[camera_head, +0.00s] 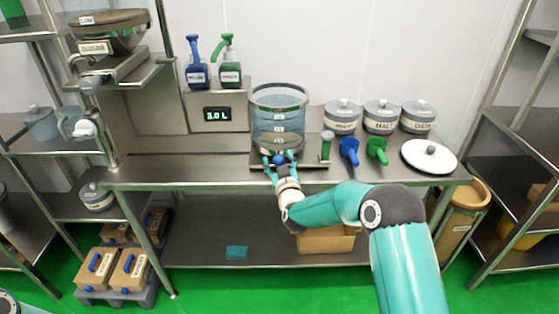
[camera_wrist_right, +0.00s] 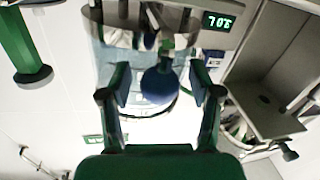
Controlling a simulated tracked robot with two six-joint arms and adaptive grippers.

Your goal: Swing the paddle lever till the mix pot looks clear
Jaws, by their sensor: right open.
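The mix pot (camera_head: 278,118) is a large see-through cylinder with a metal rim and small white labels, standing upright on a metal base. Its content looks pale blue and see-through. The paddle lever's blue ball knob (camera_head: 279,160) is at the front foot of the pot. My right gripper (camera_head: 279,165) is open, its fingers on either side of the knob. In the right wrist view the blue knob (camera_wrist_right: 160,84) sits between the two open fingers (camera_wrist_right: 160,98), with gaps on both sides. The pot (camera_wrist_right: 130,60) is behind it. My left gripper is not in view.
A green-topped handle (camera_head: 327,145) stands right of the pot, then blue (camera_head: 349,150) and green (camera_head: 377,150) scoops. Lidded tubs (camera_head: 382,117) stand behind them. A white lid (camera_head: 429,156) lies at the right. The bench is clear at left.

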